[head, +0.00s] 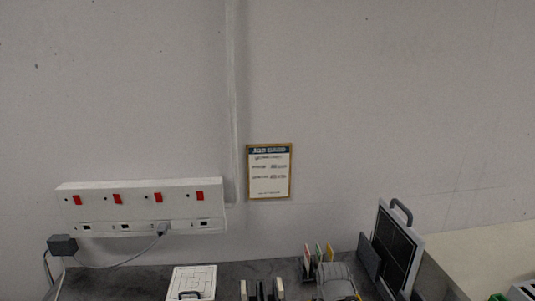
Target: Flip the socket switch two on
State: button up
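A white socket strip (140,186) is fixed to the wall at the left in the head view. It carries several red rocker switches in a row along its sloping upper face. Counted from the left, the first red switch (77,200) is near the left end and the second red switch (117,198) is beside it. The third (158,197) is further right, above a white plug (162,228) with a cable. The switches are too small to tell which are on. My gripper is not clearly seen in this view.
A dark box plug (62,245) with cables hangs at the strip's lower left. Below, a grey table (228,274) holds a white square panel (192,282), small upright items and a dark framed panel with a handle (398,245). A framed notice (269,171) hangs on the wall.

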aim_at(158, 196)
jog(key=u, duration=1.3)
